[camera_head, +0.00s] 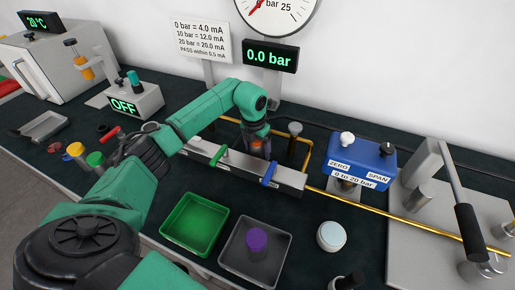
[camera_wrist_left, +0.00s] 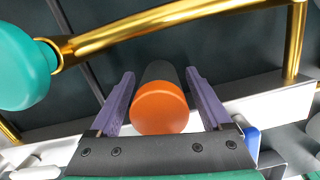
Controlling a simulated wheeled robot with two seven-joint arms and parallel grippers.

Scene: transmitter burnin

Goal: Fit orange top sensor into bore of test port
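The orange top sensor (camera_wrist_left: 160,108), a dark cylinder with an orange cap, is between the two purple fingers of my left gripper (camera_wrist_left: 160,95) in the left wrist view. Small gaps show on both sides, so the gripper looks open around it. In the head view my left gripper (camera_head: 257,150) points down behind a silver block (camera_head: 240,168) with green and blue levers. A bit of orange shows there, but the gripper covers most of the sensor. The bore of the test port is hidden, so I cannot tell whether the sensor sits in it. My right gripper is not in view.
Gold pipes (camera_head: 390,216) run behind and right of the block. A blue box (camera_head: 360,160) stands right of it, beside a hand pump (camera_head: 465,225). A green tray (camera_head: 193,225) and a grey tray (camera_head: 232,262) holding a purple-topped part (camera_head: 256,240) lie in front.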

